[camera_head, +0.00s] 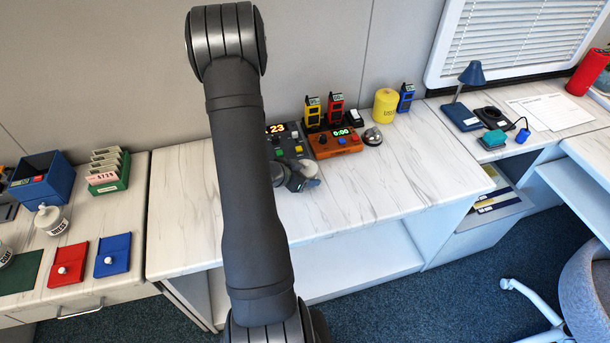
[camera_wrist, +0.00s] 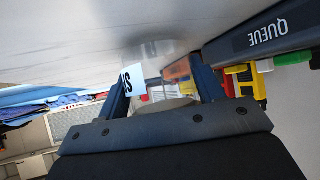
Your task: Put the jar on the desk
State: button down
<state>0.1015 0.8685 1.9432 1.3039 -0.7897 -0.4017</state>
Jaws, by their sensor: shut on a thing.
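My gripper (camera_head: 300,182) is low over the middle white marbled counter (camera_head: 385,180), partly hidden behind my arm, just in front of the dark console. It is shut on a jar; a pale lid-like part of it (camera_head: 311,169) shows beside the fingers. In the wrist view the fingers (camera_wrist: 163,90) flank the jar, whose pale blue label (camera_wrist: 134,79) bears dark letters, partly cut off. I cannot tell whether the jar touches the counter. A desk surface with a blue lamp (camera_head: 473,75) lies at the right.
An orange console (camera_head: 336,142) and a dark console (camera_head: 292,144) stand close behind the gripper. Red (camera_head: 336,107) and yellow (camera_head: 312,111) radios and a yellow canister (camera_head: 384,105) stand farther back. The counter's right part is clear. White labelled bottle (camera_head: 52,220) stands at left.

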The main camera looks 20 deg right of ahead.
jog(key=shift+f, duration=0.3)
jog(key=shift+c, duration=1.9)
grip_release()
jog(key=shift+r, duration=0.2)
jog(key=v, duration=1.1)
jog(key=shift+o, duration=0.5)
jog(key=shift+s+a+r, duration=0.15)
jog(key=shift+a+r, duration=0.1)
jog(key=shift+a, duration=0.1)
